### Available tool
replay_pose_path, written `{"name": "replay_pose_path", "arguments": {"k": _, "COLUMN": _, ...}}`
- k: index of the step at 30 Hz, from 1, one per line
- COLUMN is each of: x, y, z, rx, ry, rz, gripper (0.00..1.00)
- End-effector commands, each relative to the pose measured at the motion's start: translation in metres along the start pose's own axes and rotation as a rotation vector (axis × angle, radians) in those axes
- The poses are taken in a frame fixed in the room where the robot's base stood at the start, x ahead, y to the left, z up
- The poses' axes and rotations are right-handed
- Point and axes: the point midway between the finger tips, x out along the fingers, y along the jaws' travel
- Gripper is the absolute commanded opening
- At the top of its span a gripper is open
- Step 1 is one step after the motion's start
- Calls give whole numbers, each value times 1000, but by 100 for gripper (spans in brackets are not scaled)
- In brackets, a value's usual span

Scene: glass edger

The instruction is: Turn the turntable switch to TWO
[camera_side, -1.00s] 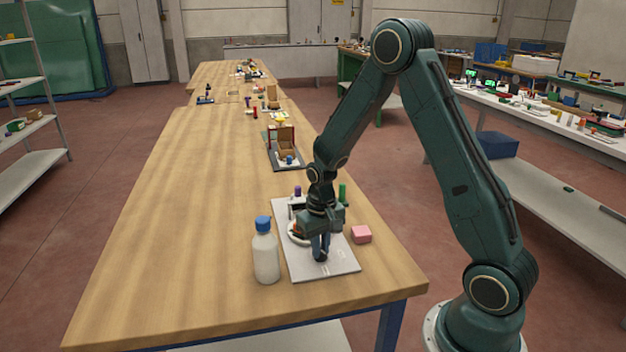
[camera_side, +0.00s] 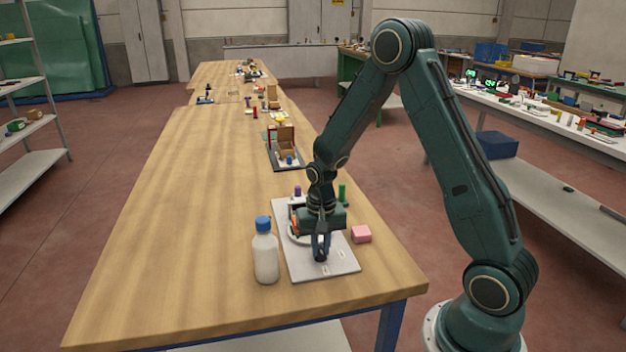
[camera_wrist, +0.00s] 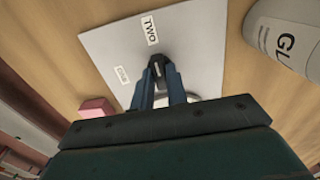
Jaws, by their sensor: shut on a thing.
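The turntable switch (camera_wrist: 157,66) is a small dark knob on a light grey plate (camera_wrist: 195,40). In the wrist view its visible end lies just below the TWO label (camera_wrist: 151,30). A second small label (camera_wrist: 122,75), too small to read, lies to its left. My gripper (camera_wrist: 160,76) is shut on the switch, one finger on each side. In the side view my gripper (camera_side: 320,254) points down at the plate (camera_side: 342,267) and hides most of the switch. The white round turntable (camera_side: 294,236) is partly hidden behind my gripper.
A white bottle with a blue cap (camera_side: 265,255) stands close at the plate's left edge. A pink block (camera_side: 361,234) sits at its right. A green peg (camera_side: 343,193) and a purple-topped piece (camera_side: 297,191) stand behind. The wooden table (camera_side: 180,230) is clear to the left.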

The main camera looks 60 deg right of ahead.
Motion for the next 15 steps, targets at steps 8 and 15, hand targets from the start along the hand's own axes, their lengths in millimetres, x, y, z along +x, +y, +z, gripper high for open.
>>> {"name": "replay_pose_path", "arguments": {"k": 8, "x": -1, "y": 0, "z": 0, "rx": 0, "ry": 1, "rz": -1, "gripper": 36}}
{"name": "replay_pose_path", "arguments": {"k": 15, "x": -1, "y": 0, "z": 0, "rx": -1, "ry": 1, "rz": -1, "gripper": 36}}
